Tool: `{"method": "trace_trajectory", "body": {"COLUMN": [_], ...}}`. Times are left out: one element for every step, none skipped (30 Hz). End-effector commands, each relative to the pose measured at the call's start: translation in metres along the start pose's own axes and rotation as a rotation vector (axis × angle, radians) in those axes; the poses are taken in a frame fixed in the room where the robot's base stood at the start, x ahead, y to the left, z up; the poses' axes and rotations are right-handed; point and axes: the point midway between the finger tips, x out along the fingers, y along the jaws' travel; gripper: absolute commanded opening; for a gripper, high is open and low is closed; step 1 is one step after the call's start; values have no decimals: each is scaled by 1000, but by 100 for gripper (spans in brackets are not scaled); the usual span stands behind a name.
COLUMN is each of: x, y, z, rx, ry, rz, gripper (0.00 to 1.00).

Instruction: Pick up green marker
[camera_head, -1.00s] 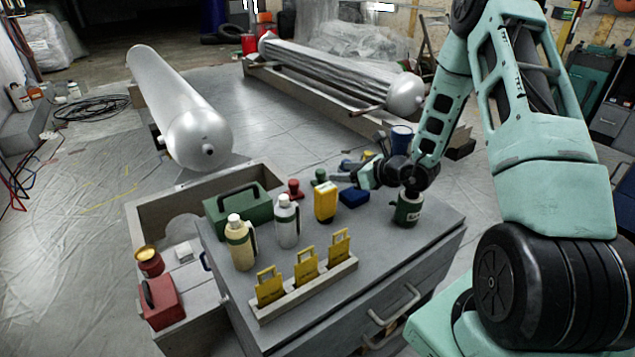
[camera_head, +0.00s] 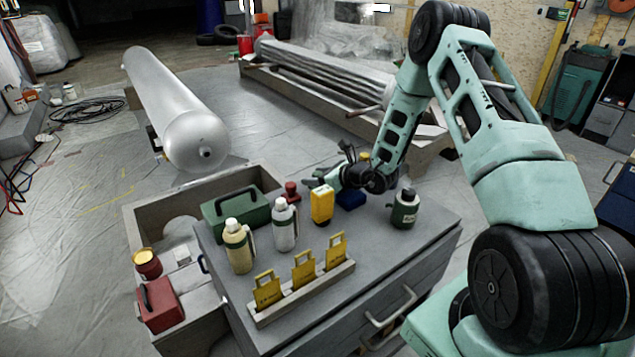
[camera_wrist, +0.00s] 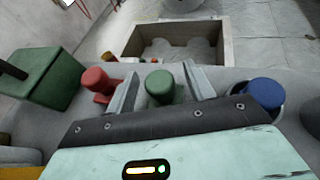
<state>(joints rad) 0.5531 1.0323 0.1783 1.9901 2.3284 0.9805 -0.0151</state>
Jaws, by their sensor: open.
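The green marker (camera_wrist: 163,86) shows in the wrist view as a short round-topped green piece. It stands between the two parted grey fingers of my gripper (camera_wrist: 160,76), with a gap visible on either side. In the head view my gripper (camera_head: 318,184) is low over the far side of the grey cabinet top (camera_head: 375,235), and it hides the green marker there. A similar red marker (camera_wrist: 97,84) stands just left of the left finger; it also shows in the head view (camera_head: 291,192). A blue one (camera_wrist: 264,95) stands right of the right finger.
A yellow device (camera_head: 321,205) and a blue box (camera_head: 350,198) stand close to my gripper. A green case (camera_head: 240,212), two bottles (camera_head: 284,228), a rack of yellow tags (camera_head: 318,286) and a dark green canister (camera_head: 404,212) share the top. Its right front part is bare.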

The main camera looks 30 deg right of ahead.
Motion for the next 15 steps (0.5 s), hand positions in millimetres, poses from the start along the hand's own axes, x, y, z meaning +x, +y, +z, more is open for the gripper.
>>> {"method": "trace_trajectory", "body": {"x": [0, 0, 0, 0, 0, 0, 0, 0, 0, 0, 0, 0, 0, -1, -1], "y": [0, 0, 0, 0, 0, 0, 0, 0, 0, 0, 0, 0, 0, 0, 0], "z": [0, 0, 0, 0, 0, 0, 0, 0, 0, 0, 0, 0, 0, 1, 2], "rx": [0, 0, 0, 0, 0, 0, 0, 0, 0, 0, 0, 0, 0, 0, -1], "ry": [0, 0, 0, 0, 0, 0, 0, 0, 0, -1, 0, 0, 0, -1, -1], "rz": [0, 0, 0, 0, 0, 0, 0, 0, 0, 0, 0, 0, 0, 0, 0], "gripper": [45, 36, 25, 17, 9, 3, 3, 3, 3, 3, 3, 3, 3, 3, 3]}}
